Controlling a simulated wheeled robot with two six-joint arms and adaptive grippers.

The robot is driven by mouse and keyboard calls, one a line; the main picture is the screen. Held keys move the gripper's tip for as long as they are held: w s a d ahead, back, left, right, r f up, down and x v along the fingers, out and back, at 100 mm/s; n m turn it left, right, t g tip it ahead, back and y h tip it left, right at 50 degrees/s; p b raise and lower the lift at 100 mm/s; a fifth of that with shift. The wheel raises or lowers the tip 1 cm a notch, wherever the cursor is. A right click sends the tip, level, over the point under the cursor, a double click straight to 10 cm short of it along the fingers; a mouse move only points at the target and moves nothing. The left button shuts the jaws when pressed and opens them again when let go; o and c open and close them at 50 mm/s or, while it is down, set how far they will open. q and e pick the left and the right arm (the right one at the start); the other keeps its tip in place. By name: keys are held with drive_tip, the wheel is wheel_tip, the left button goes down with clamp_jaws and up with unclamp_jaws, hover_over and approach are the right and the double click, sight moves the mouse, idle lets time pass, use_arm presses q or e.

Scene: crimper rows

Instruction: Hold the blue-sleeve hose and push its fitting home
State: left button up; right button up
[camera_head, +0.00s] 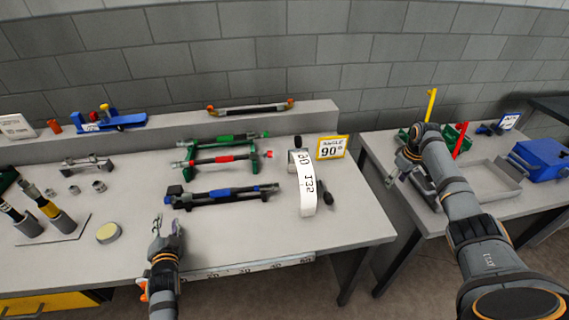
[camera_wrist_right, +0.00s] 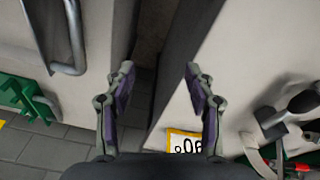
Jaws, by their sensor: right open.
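The blue-sleeve hose (camera_head: 222,193) lies level on a dark holder near the middle of the left bench. Its end fittings are too small to tell whether one is fully seated. My left gripper (camera_head: 168,226) is open and empty, in front of the hose and left of its middle. My right gripper (camera_head: 393,172) is over the near left edge of the right bench, well away from the hose. In the right wrist view my right gripper (camera_wrist_right: 160,72) is open with nothing between its fingers.
Red-sleeve (camera_head: 222,158) and green-sleeve (camera_head: 228,138) hoses lie behind on a green rack. A white curved label (camera_head: 306,190) and yellow-edged sign (camera_head: 332,148) stand right of them. A grey tray (camera_head: 490,183) and blue box (camera_head: 542,158) are on the right bench. A gap separates the benches.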

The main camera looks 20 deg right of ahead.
drive_tip(key=w+a+r+n+t+y, duration=0.1)
drive_tip(key=w+a+r+n, duration=0.1)
drive_tip(key=w+a+r, duration=0.35)
drive_tip(key=w+a+r+n+t, duration=0.1)
drive_tip(key=w+a+r, duration=0.1)
drive_tip(key=w+a, duration=0.55)
wheel_tip(320, 180, up, 10)
drive_tip(key=n+t, duration=0.1)
drive_tip(key=n, duration=0.5)
hover_over(270, 184)
drive_tip(key=w+d, duration=0.4)
drive_tip(key=d, duration=0.6)
drive_tip(key=shift+a+f+y, duration=0.1)
drive_tip(key=shift+f+y, duration=0.05)
drive_tip(key=shift+y, duration=0.25)
drive_tip(key=s+a+f+n+g+h, duration=0.1)
drive_tip(key=s+a+f+n+g, duration=0.2)
drive_tip(key=a+f, duration=0.6)
drive_tip(key=s+a+n, duration=0.1)
drive_tip(key=s+n, duration=0.1)
drive_tip(key=n, duration=0.1)
drive_tip(key=shift+s+h, duration=0.2)
drive_tip(key=shift+h, duration=0.1)
drive_tip(key=f, duration=0.3)
drive_tip(key=w+f, duration=0.1)
drive_tip(key=f, duration=0.6)
drive_tip(key=shift+w+d+f, duration=0.1)
drive_tip(key=shift+w+f, duration=0.05)
drive_tip(key=shift+f, duration=0.1)
clamp_jaws()
